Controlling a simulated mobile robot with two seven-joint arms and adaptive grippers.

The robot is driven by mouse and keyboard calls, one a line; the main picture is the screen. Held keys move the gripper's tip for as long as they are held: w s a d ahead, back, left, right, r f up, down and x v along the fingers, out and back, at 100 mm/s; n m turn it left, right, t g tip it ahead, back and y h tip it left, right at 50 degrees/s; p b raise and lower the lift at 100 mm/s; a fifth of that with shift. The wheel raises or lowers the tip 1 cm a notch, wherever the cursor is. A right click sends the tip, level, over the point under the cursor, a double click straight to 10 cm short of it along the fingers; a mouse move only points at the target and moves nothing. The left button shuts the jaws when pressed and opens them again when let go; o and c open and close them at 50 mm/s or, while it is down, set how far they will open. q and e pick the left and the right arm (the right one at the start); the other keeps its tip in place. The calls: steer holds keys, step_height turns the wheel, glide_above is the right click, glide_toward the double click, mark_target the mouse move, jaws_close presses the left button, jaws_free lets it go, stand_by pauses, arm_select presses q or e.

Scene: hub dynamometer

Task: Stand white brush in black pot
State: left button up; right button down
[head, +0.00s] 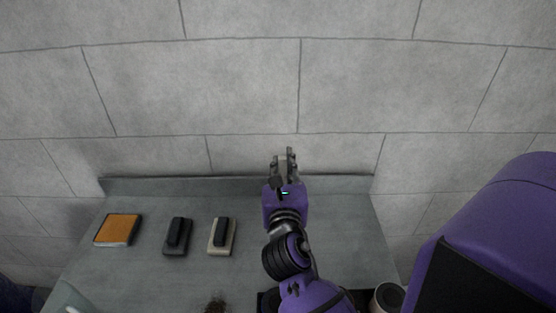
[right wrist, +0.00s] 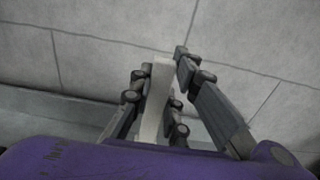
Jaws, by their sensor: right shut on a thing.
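My right gripper (head: 283,160) is above the back of the grey bench, in front of the wall. It is shut on a pale, straight, bar-like thing, seemingly the white brush (right wrist: 157,100), which stands up between the fingers in the right wrist view. Its bristles cannot be made out. A dark round container with a pale rim (head: 387,298) is cut off at the bottom edge, right of my arm; I cannot tell if it is the black pot. A black thing (head: 267,301) beside my forearm is mostly hidden. My left gripper is not in view.
On the bench (head: 160,275) lie an orange pad with a dark edge (head: 117,230), a black block (head: 177,236) and a cream-and-black block (head: 222,236). A brown bristly tuft (head: 215,306) shows at the bottom edge. A low ledge (head: 180,186) runs along the back.

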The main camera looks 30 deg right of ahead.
steer(key=shift+f+b, duration=0.55)
steer(key=shift+f, duration=1)
steer(key=shift+f+b, duration=0.45)
steer(key=shift+f, duration=0.5)
steer(key=shift+f+b, duration=0.35)
steer(key=shift+f, duration=0.35)
